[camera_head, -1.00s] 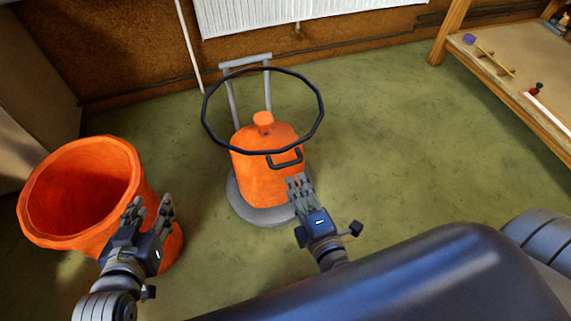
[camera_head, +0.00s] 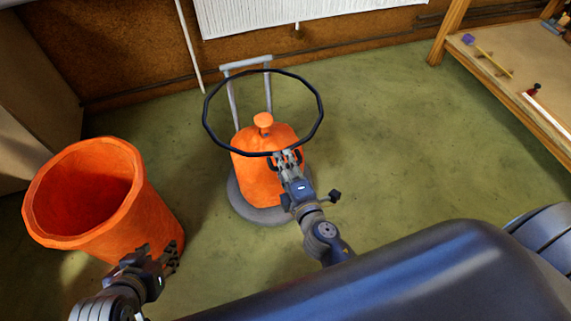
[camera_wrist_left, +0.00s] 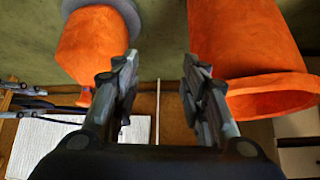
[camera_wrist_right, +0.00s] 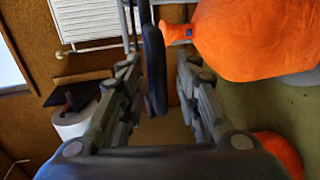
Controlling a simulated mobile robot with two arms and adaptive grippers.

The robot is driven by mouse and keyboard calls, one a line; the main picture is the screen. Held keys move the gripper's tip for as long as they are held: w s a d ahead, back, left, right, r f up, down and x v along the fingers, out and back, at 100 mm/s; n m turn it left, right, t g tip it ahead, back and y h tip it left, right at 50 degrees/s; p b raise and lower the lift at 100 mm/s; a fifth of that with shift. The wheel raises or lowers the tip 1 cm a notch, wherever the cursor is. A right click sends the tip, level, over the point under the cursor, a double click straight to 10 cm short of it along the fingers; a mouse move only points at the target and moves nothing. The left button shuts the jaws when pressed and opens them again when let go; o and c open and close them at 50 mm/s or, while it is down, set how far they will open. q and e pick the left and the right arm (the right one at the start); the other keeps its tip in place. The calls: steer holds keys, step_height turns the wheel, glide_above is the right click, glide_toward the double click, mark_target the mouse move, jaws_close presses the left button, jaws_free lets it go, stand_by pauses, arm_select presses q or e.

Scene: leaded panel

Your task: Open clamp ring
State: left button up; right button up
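The clamp ring (camera_head: 255,153) is a wide, thin black hoop in the head view. It appears around the upper part of an orange drum-like body (camera_head: 258,180) with an orange knob on top, standing on a grey round base. A black handle on the ring's near side is mostly hidden by my right gripper (camera_head: 286,157). In the right wrist view a black bar (camera_wrist_right: 154,65), apparently part of the handle or ring, lies between the parted fingers, nearer the left one. My left gripper (camera_head: 164,258) is open and empty before the orange bin.
A large open orange bin (camera_head: 130,215) stands at the left. A grey tubular frame (camera_head: 232,95) rises behind the drum. A white radiator (camera_head: 300,15) is on the back wall. A wooden bench (camera_head: 505,85) stands at the right. The green floor between is clear.

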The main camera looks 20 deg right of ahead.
jaws_close()
steer(key=shift+r, duration=0.2)
